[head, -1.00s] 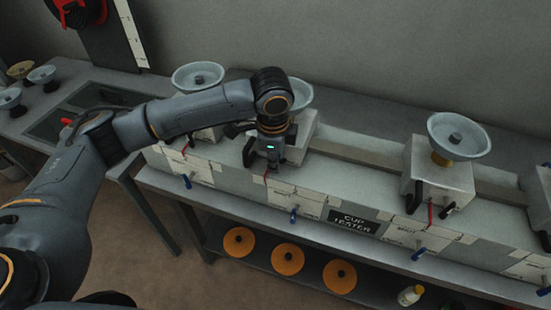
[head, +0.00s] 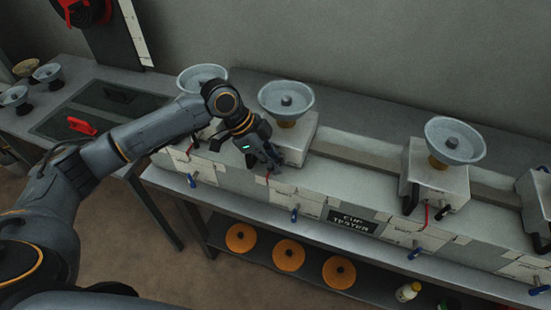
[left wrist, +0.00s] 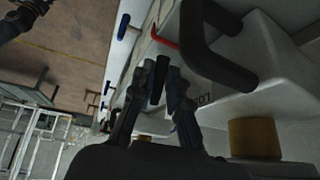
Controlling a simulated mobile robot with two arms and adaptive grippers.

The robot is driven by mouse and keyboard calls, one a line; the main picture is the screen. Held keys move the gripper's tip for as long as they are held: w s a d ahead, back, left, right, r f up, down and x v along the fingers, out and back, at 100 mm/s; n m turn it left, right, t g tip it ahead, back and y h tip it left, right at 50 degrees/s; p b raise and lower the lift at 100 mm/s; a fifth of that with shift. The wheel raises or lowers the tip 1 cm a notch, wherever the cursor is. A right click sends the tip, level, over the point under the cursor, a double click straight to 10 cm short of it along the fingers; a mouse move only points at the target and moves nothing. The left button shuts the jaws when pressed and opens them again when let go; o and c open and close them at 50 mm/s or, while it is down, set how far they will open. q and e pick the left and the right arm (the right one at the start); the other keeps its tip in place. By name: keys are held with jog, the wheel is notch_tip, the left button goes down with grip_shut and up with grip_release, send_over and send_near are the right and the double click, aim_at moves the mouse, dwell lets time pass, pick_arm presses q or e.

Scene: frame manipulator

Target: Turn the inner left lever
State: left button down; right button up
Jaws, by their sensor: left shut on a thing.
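The inner left station is a white box (head: 301,139) with a grey bowl (head: 286,97) on top. My left gripper (head: 271,162) is at the front of this box, slanting down to the right. In the left wrist view, its fingers (left wrist: 160,75) are shut on a small black lever (left wrist: 156,84). A large black handle (left wrist: 216,55) and a red lever (left wrist: 162,37) are close beside the fingers. The red lever also shows below the gripper in the head view (head: 267,177). My gripper hides most of the black lever there. My right gripper is out of view.
A similar station (head: 438,183) with a bowl stands to the right. Another bowl (head: 201,78) stands to the left, partly behind my arm. Blue levers (head: 294,214) stick out along the bench front. Orange discs (head: 288,255) lie on the shelf below.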

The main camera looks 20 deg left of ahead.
pick_arm(q)
jog(key=shift+a+f+h+b, duration=0.1)
jog(key=shift+f+h+b, duration=0.15)
jog(key=shift+h+b, duration=0.55)
jog(key=shift+h, duration=0.6)
jog(key=shift+r, duration=0.15)
jog(key=c, duration=1.3)
grip_release()
jog(key=v, duration=1.2)
jog(key=shift+a, duration=0.2)
